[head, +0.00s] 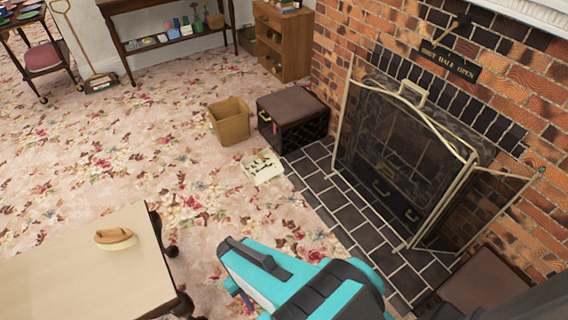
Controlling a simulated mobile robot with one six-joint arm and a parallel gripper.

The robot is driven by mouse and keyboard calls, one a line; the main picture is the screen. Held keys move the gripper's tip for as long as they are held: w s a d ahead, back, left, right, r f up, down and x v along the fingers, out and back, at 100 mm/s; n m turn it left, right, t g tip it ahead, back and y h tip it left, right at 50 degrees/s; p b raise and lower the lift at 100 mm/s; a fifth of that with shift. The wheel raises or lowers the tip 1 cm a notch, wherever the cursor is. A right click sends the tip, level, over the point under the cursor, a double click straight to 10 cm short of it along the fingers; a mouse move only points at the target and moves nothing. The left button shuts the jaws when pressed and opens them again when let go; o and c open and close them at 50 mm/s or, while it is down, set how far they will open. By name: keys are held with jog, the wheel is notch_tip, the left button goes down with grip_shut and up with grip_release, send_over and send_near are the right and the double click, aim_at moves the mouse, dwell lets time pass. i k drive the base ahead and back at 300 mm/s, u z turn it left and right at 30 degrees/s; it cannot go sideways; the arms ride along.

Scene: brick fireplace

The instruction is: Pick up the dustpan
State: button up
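No dustpan shows clearly enough to be sure of. A long-handled tool with a flat base (100,82) stands on the carpet at the upper left; it may be a dustpan or a carpet sweeper. A small tan rounded object (115,238) lies on the cream-topped table at the lower left; I cannot tell what it is. My teal and black arm reaches in from the bottom edge. Its end, my gripper (245,262), is over the carpet right of that table, apart from both objects. Its fingers are not clear enough to show whether they are open.
The cream table (75,275) stands at the lower left. A wicker basket (229,121), a dark box (292,115) and a pale flat item (262,167) are ahead. The fireplace screen (395,150) stands on the right. Patterned carpet (120,150) is open between.

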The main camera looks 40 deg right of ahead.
aim_at(267, 173)
jog(key=z, duration=0.95)
jog(key=k, duration=1)
jog(key=i, duration=0.8)
